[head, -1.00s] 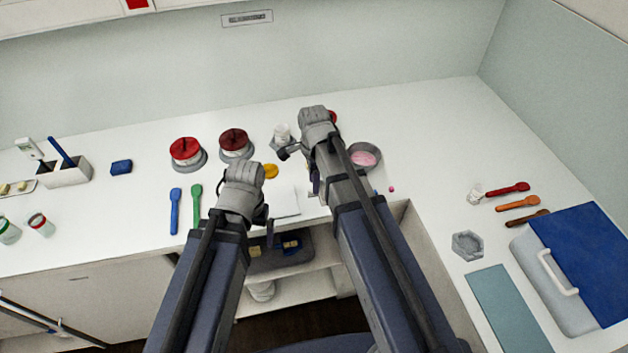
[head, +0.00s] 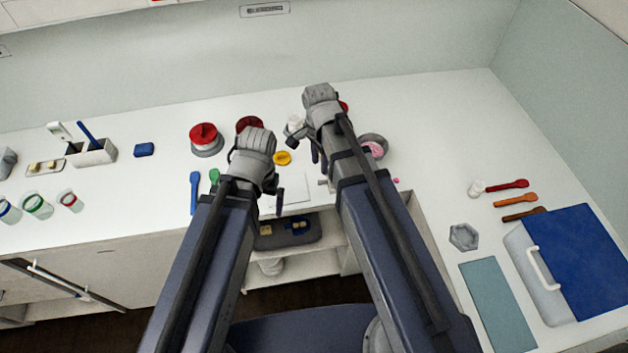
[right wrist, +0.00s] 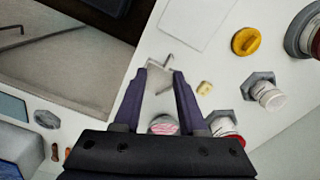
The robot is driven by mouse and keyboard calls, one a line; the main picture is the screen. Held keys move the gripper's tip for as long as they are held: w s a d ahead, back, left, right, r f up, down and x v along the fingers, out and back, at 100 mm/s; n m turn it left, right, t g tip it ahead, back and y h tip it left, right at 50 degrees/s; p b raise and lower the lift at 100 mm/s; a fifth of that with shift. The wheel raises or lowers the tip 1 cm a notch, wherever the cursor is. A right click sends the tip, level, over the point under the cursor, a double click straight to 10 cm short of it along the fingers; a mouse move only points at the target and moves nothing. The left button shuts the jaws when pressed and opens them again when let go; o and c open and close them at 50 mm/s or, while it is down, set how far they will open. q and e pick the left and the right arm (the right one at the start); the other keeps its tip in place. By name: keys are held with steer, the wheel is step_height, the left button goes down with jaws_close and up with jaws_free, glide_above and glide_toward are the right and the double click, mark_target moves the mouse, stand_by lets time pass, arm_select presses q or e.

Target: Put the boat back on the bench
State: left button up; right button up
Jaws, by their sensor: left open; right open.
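A small pale, square, shallow dish (right wrist: 160,78), which looks like the boat, lies on the white bench (right wrist: 222,62) near its front edge in the right wrist view. A thin grey bent rod is beside or across it; I cannot tell which. My right gripper (right wrist: 160,82) is open, its fingers pointing at the dish, with one fingertip at each side in the picture; contact cannot be told. In the head view my right gripper (head: 319,155) hangs over the bench and mostly hides the dish. My left gripper (head: 271,203) is open and empty over the bench's front edge.
A white sheet (head: 290,192) lies near the edge. An open shelf (head: 310,262) is below. A blue-lidded box (head: 580,262) stands at right.

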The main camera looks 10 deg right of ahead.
steer(key=s+a+n+h, duration=0.1)
steer(key=s+a+n, duration=0.3)
steer(key=s+n, duration=0.7)
steer(key=shift+s+a+n, duration=0.2)
steer(key=shift+a+n, duration=0.15)
steer(key=shift+n, duration=2.65)
